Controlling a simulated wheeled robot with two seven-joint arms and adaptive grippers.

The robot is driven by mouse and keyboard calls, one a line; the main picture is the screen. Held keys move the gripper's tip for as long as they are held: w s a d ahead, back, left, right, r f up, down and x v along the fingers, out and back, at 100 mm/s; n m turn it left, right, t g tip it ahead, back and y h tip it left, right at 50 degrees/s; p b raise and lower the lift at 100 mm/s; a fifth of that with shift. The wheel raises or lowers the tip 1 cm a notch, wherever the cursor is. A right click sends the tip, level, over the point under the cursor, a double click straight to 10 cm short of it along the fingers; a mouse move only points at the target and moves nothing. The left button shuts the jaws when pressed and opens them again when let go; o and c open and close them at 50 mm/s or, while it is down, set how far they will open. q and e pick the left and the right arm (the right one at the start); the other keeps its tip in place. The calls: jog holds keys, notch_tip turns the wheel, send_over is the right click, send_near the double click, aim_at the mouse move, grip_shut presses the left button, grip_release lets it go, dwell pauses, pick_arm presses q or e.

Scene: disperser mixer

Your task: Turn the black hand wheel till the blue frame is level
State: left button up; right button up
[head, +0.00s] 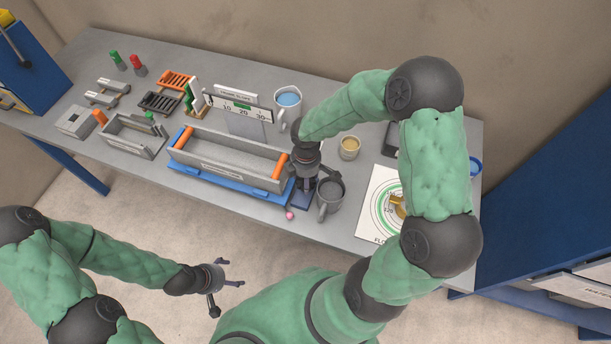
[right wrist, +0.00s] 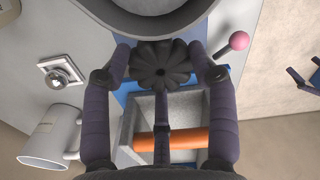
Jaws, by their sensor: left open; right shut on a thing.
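The black hand wheel (right wrist: 160,65) shows lobed in the right wrist view, between the two fingers of my right gripper (right wrist: 165,72), which is shut on it. In the head view my right gripper (head: 305,180) hides the wheel. The blue frame (head: 215,182) lies under a grey trough (head: 222,160) with orange end bars; whether it is level I cannot tell. A blue part also shows beside the wheel in the right wrist view. My left gripper (head: 232,272) is open and empty, in front of the table, away from the wheel.
A grey mug (head: 328,197) stands close right of my right gripper. A pink ball knob (head: 290,215) sticks out at the table's front. A scale board (head: 238,106) and a mug of blue liquid (head: 288,101) stand behind. A dial sheet (head: 376,205) lies right.

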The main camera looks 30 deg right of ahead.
jog(key=shift+s+d+n+p, duration=0.1)
jog(key=shift+s+n+p, duration=0.1)
jog(key=shift+n+p, duration=0.9)
jog(key=shift+f+n+b, duration=0.1)
jog(key=shift+n+b, duration=0.2)
jog(key=shift+n, duration=0.2)
jog(key=o, duration=1)
jog(key=shift+o, duration=0.6)
jog(key=shift+d, duration=0.1)
jog(key=shift+w, duration=0.1)
